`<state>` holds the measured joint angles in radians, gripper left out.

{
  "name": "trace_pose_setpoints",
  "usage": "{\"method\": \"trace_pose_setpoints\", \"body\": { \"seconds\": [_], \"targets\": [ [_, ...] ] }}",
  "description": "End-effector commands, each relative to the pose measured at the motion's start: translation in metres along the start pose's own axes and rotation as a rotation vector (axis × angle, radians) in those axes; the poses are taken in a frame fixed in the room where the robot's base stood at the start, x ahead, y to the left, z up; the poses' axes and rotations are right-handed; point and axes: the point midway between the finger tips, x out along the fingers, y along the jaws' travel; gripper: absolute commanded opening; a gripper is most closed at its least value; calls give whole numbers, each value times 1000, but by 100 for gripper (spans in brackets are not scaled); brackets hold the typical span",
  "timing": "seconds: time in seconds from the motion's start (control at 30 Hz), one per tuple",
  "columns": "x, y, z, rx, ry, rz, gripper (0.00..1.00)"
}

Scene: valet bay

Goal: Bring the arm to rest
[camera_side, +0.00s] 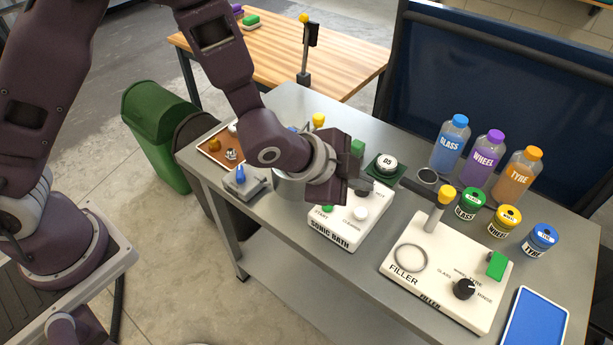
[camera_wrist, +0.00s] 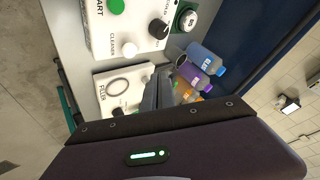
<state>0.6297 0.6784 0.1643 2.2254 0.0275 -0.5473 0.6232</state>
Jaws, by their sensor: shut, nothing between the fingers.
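My arm, dark purple, reaches in from the upper left of the side view. My gripper (camera_side: 362,187) is above the sonic bath (camera_side: 345,222) on the grey metal table, and its fingertips are partly hard to make out there. In the wrist view my gripper (camera_wrist: 157,88) shows its dark fingers together, with nothing between them. The fingers overlap the picture of the filler (camera_wrist: 112,84) and the bottles behind.
The filler (camera_side: 448,270) stands right of the sonic bath. A blue bottle (camera_side: 450,147), purple bottle (camera_side: 483,160) and orange bottle (camera_side: 517,178) stand behind several capped jars. A blue tray (camera_side: 533,322) lies at the front right. A green bin (camera_side: 158,130) stands left.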

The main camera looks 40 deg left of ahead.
Motion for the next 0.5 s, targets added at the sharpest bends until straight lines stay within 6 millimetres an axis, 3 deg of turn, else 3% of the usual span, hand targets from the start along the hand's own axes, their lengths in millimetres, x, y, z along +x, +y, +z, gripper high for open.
{"method": "trace_pose_setpoints", "body": {
  "seconds": [0.07,0.13,0.2,0.27,0.33,0.4,0.5],
  "targets": [
    [-20,-21,0,-70,-17,-11,0],
    [-59,-50,6,-196,-55,-20,0],
    [-113,-75,19,-356,-105,-27,0],
    [-162,-86,35,-491,-149,-34,0],
    [-217,-87,55,-641,-198,-47,0],
    [-268,-75,76,-777,-247,-63,0],
    [-321,-47,101,-937,-310,-91,0]
  ]
}}
